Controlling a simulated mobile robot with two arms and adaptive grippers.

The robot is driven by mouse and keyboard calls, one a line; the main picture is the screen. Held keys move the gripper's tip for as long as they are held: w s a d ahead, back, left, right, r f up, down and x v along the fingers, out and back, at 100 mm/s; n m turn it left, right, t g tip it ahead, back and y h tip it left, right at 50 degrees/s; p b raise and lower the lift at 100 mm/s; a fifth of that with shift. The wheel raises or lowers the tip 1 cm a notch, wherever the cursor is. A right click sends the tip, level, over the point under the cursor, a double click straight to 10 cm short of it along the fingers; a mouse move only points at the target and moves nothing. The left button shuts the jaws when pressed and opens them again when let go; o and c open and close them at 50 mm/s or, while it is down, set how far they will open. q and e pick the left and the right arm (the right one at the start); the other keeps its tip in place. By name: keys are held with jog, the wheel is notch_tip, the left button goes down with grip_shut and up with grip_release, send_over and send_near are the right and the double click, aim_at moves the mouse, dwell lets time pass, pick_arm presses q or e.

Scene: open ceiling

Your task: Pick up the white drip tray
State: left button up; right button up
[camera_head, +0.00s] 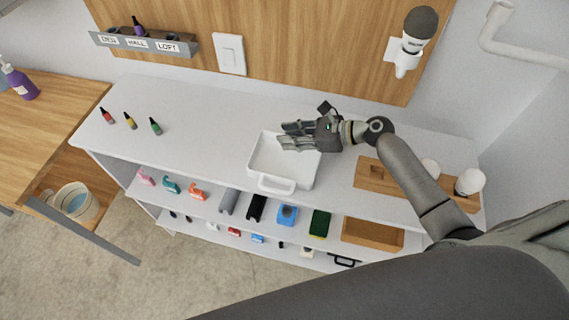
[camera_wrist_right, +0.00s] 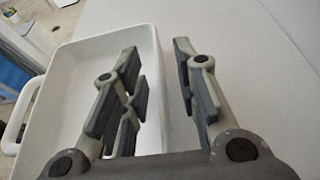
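The white drip tray (camera_head: 268,158) lies on the white top shelf, its handle (camera_head: 277,185) at the front edge. It also shows in the right wrist view (camera_wrist_right: 88,75), with its handle at the left. My right gripper (camera_head: 286,135) is at the tray's right back part, coming in from the right. In the right wrist view the fingers (camera_wrist_right: 157,58) are spread apart, one over the tray's inside and one outside, with the tray's side rim between them. I see no clear contact with the rim. My left gripper is not in view.
Small red, yellow and green bottles (camera_head: 130,121) stand at the shelf's left. A wooden holder (camera_head: 380,172) and white round items (camera_head: 469,181) are at the right. Lower shelves hold several small items. A wall switch (camera_head: 230,54) is behind.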

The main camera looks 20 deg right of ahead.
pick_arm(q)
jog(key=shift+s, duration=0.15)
pick_arm(e)
jog(key=shift+c, duration=0.4)
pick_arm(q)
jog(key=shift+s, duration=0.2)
pick_arm(e)
grip_shut()
jog(key=shift+r, duration=0.1)
